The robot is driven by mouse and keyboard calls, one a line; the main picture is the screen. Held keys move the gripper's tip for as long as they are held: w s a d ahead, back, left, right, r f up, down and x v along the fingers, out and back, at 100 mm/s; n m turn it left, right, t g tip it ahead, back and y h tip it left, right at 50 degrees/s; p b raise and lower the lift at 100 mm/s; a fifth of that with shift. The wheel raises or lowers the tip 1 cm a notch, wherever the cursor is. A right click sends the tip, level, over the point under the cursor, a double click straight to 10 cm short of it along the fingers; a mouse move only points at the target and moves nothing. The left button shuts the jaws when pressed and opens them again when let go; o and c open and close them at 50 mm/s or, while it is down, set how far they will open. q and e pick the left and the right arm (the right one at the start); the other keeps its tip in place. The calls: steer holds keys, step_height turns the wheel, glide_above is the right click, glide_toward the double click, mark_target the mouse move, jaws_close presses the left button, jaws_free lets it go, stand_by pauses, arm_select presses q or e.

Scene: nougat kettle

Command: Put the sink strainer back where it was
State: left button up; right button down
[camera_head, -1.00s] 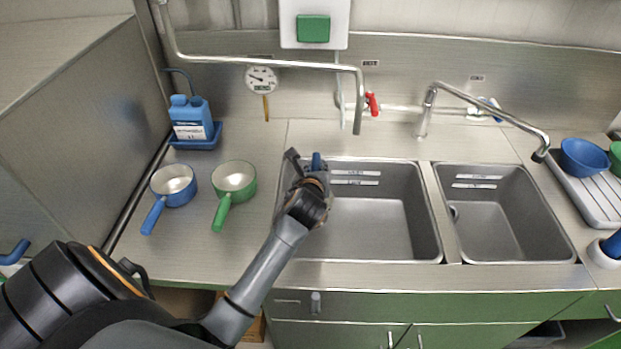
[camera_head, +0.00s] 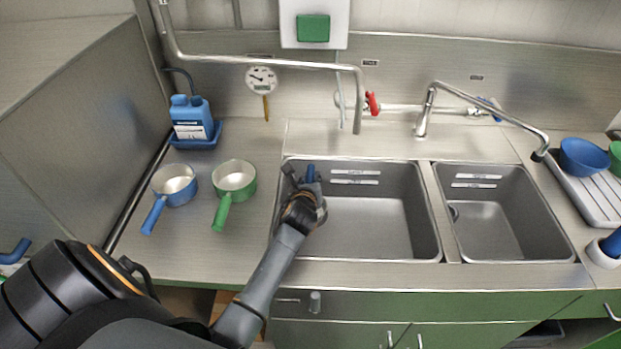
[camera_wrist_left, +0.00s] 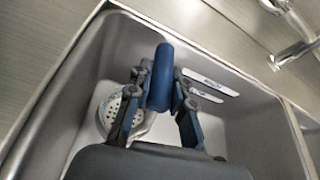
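The sink strainer shows in the left wrist view as a pale perforated cup (camera_wrist_left: 112,112) with a thick blue handle (camera_wrist_left: 161,78). The fingers hide where handle and cup join. My left gripper (camera_wrist_left: 154,100) is shut around the handle, with one finger on each side. In the head view my left gripper (camera_head: 299,182) is at the left end of the large sink basin (camera_head: 385,225), and the blue handle (camera_head: 310,172) sticks up from it. The cup is hidden there. I cannot tell whether it touches the basin floor. My right gripper is not in view.
A smaller basin (camera_head: 500,230) lies to the right. A blue pan (camera_head: 172,184) and a green pan (camera_head: 233,180) stand on the counter to the left. A swing spout (camera_head: 358,105) hangs over the back of the large basin. The large basin's middle is clear.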

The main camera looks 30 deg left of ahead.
arm_select(q)
steer(key=o, duration=0.4)
steer(key=shift+c, duration=0.2)
steer(key=shift+r, duration=0.15)
steer(key=shift+s+d+r, duration=0.1)
steer(key=shift+s+r, duration=0.05)
steer(key=v, duration=1.1)
steer(key=shift+s+r, duration=0.2)
steer(key=shift+s, duration=0.1)
steer(key=shift+d, duration=0.15)
